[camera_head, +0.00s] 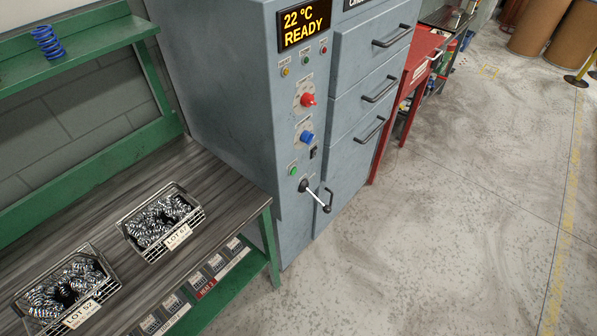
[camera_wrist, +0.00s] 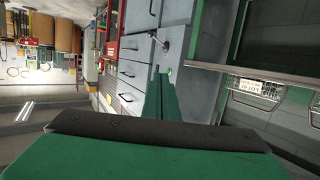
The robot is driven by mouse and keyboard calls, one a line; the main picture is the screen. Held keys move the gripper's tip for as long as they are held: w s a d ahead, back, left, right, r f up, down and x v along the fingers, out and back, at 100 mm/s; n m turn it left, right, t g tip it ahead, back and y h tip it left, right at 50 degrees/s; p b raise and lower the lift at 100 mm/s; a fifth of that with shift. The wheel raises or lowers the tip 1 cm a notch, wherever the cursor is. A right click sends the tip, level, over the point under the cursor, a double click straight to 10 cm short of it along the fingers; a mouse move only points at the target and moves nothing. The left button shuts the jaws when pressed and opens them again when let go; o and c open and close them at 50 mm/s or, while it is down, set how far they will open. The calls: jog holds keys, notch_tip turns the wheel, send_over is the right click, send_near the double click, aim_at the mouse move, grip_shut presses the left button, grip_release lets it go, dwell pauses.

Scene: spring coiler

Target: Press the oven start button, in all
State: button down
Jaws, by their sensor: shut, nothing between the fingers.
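The grey oven (camera_head: 215,95) stands behind the bench, its display (camera_head: 305,23) reading "22 °C READY". A green button (camera_head: 293,171) sits low on its control panel, with a label too small to read. It also shows in the upside-down wrist view (camera_wrist: 170,71), close to the fingertips in the picture. My gripper (camera_wrist: 160,73) is shut and empty, its green fingers pointing toward the oven front. I cannot tell how far the tips are from the button. My gripper is not in the head view.
The bench (camera_head: 110,200) at left holds two wire baskets of springs (camera_head: 160,220).

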aim_at(294, 171)
jog(key=w+d+f+m, duration=0.2)
jog(key=w+f+m, duration=0.1)
jog(key=w, duration=0.8)
jog(key=w+d+f+m, duration=0.2)
jog(key=w+f+m, duration=0.15)
jog(key=w, duration=0.75)
jog(key=w+r+m+y, duration=0.1)
jog(key=w+r, duration=0.3)
jog(key=w, duration=0.6)
jog(key=w+r+m+y, duration=0.1)
jog(key=w+r, duration=0.3)
jog(key=w, duration=0.7)
jog(key=shift+w+r+m+y, duration=0.3)
jog(key=shift+r+m, duration=0.1)
jog(key=shift+m, duration=0.15)
jog(key=shift+a, duration=0.15)
jog(key=w+a, duration=0.5)
jog(key=a, duration=0.2)
jog(key=shift+w+a, duration=0.1)
jog(key=shift+a, duration=0.05)
jog(key=shift+w+a, duration=0.2)
